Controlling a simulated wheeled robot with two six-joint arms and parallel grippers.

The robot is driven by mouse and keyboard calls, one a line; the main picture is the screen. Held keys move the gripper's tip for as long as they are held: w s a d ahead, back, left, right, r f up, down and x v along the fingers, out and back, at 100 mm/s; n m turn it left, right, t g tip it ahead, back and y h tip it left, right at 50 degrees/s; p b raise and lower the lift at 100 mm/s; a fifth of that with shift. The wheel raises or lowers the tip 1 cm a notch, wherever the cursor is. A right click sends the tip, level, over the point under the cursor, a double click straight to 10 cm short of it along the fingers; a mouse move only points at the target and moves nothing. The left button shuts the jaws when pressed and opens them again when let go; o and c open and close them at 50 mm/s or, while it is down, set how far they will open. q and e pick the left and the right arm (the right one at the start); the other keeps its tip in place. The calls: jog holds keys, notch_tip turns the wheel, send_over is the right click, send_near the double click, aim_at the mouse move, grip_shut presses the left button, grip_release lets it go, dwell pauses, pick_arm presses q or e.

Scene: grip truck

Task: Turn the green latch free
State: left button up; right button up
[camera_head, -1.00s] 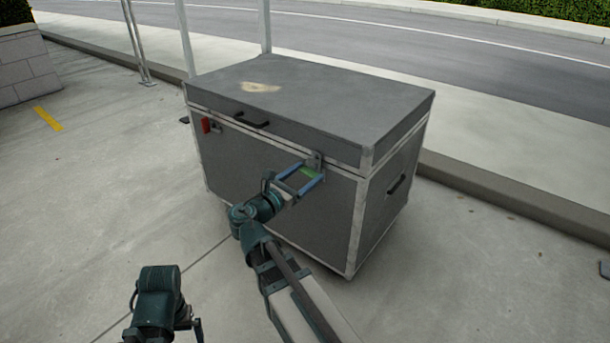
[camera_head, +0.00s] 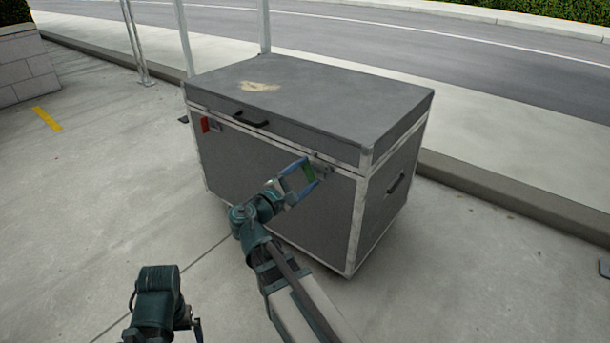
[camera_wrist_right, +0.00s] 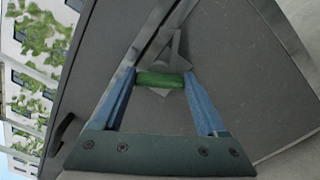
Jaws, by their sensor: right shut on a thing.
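The green latch (camera_head: 309,173) is on the front of a grey case (camera_head: 260,190), near its right end, just below the lid seam. My right gripper (camera_head: 311,171) is shut on the green latch, its two blue fingers at opposite ends of the green bar. In the right wrist view the green bar (camera_wrist_right: 160,80) lies between the fingertips, with a grey metal plate behind it. The gripper is rolled and the latch is turned with it. My left gripper (camera_head: 195,325) is low at the left, away from the case; its fingers are too unclear to read.
A red latch (camera_head: 204,125) is at the left end of the case front. A black handle (camera_head: 251,120) is on the lid's front edge, another (camera_head: 396,184) on the right side. The lid (camera_head: 310,95) is closed. Concrete floor (camera_head: 490,270) is clear around the case.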

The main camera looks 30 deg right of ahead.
jog(key=m, duration=0.5)
jog(key=shift+f+m, duration=0.15)
jog(key=shift+m, duration=0.55)
jog(key=o, duration=1.3)
jog(key=shift+s+a, duration=0.1)
jog(key=v, duration=1.3)
jog(key=shift+a, duration=0.3)
jog(key=shift+d, duration=0.15)
jog(key=x, duration=1.3)
jog(key=shift+d, duration=0.3)
